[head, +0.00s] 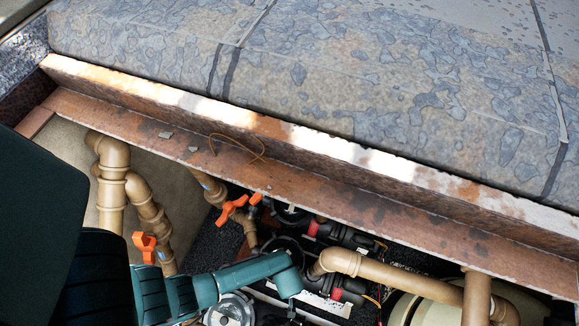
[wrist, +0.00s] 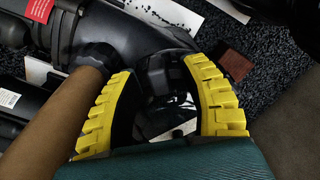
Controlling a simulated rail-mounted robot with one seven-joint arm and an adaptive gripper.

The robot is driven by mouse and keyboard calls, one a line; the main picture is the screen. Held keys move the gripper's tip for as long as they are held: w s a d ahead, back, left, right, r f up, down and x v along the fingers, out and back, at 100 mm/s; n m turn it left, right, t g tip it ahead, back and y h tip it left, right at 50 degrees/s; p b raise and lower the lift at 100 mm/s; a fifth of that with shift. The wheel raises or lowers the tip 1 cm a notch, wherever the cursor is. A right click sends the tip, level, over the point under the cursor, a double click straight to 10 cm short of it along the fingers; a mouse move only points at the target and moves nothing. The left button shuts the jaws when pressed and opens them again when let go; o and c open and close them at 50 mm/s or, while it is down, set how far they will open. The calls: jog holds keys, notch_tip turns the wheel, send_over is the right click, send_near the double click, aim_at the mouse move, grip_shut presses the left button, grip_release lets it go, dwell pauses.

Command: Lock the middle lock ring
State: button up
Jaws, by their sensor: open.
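In the wrist view my gripper (wrist: 162,72) is open, its two yellow ribbed fingers spread. Between and beyond them is a dark fitting (wrist: 174,78), too dark to make out clearly; I cannot tell whether it touches a finger. A ribbed black collar (wrist: 97,58) joins a tan pipe to a black elbow, left of the fingers. I cannot tell which part is the middle lock ring.
A rusty ledge (head: 330,184) edges the pit. Tan pipes (head: 365,267) and orange valve handles (head: 233,208) crowd around the pumps. A tan pipe (wrist: 55,118) runs close along the left finger.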

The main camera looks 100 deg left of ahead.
grip_shut()
